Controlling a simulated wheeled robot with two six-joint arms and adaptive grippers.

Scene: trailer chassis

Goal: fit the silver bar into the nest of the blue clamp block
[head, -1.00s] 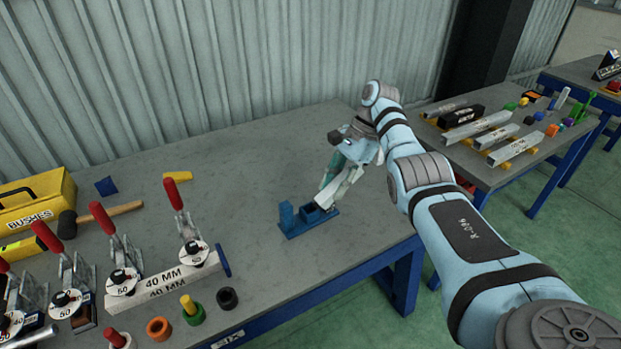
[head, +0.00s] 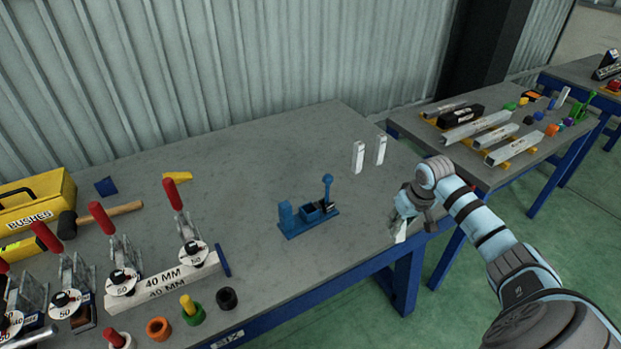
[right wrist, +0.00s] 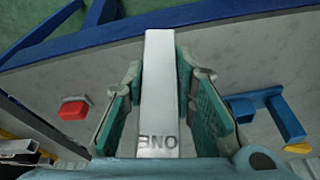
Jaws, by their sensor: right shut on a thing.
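The blue clamp block (head: 308,222) sits on the middle of the grey bench, with an upright post at its left end, a box-like nest in the middle and a ball-topped lever at its right. My right gripper (head: 403,212) is to its right, by the bench's right edge. It is shut on the silver bar (right wrist: 159,85), which lies between the teal finger pads and bears upside-down lettering "ONE". In the head view only a small pale end of the bar (head: 400,234) shows below the fingers, apart from the block. My left gripper is out of view.
Two pale bars (head: 358,157) (head: 380,149) stand upright behind the gripper on the bench (head: 250,165). Red-handled clamps (head: 118,258), a 40 MM bar (head: 165,282) and coloured bushes (head: 192,310) crowd the left front. A second table (head: 440,140) stands at right.

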